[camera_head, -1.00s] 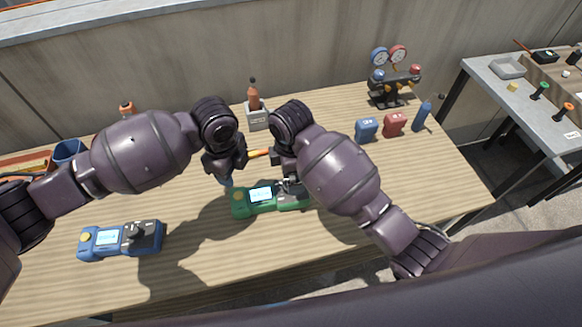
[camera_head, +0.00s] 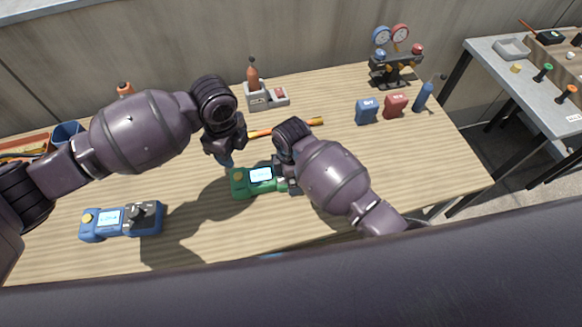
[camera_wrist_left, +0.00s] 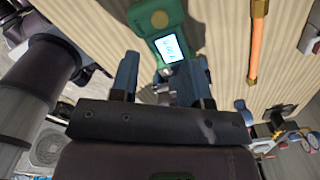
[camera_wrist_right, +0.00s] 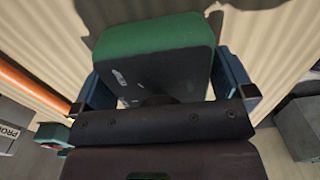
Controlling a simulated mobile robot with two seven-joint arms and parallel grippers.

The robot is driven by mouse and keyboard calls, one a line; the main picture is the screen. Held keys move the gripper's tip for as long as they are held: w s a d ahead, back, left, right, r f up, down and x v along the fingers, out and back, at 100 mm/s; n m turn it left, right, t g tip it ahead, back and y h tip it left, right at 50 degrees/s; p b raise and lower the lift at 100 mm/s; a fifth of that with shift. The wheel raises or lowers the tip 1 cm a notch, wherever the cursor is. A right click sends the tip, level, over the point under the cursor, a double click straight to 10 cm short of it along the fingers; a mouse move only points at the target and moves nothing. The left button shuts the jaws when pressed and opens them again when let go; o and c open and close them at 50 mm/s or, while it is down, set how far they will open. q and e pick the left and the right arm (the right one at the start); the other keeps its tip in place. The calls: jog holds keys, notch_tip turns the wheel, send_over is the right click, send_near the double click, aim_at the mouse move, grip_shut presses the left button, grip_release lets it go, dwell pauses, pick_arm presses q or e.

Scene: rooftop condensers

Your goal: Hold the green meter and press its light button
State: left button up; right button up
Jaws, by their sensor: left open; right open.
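The green meter (camera_head: 241,188) lies on the wooden table, its lit screen facing up and a round yellow button at its left end. In the left wrist view the meter (camera_wrist_left: 151,22) shows beyond my fingers. My left gripper (camera_head: 227,162) is open and empty, just above and behind the meter's left end. My right gripper (camera_head: 287,183) is at the meter's right end, which it partly hides. In the right wrist view the green end (camera_wrist_right: 150,38) sits between the open fingers (camera_wrist_right: 165,88). I cannot tell whether they touch it.
A blue meter (camera_head: 99,233) lies at the front left. A bottle in a grey holder (camera_head: 256,101), gauges (camera_head: 397,70), blue (camera_head: 367,112) and red (camera_head: 396,105) boxes and a blue bottle (camera_head: 422,98) stand farther back.

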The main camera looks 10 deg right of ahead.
jog(key=c, duration=0.8)
pick_arm(q)
grip_shut()
pick_arm(e)
jog(key=shift+c, duration=0.4)
dwell(0.5)
pick_arm(q)
jog(key=shift+d, duration=0.1)
dwell(0.4)
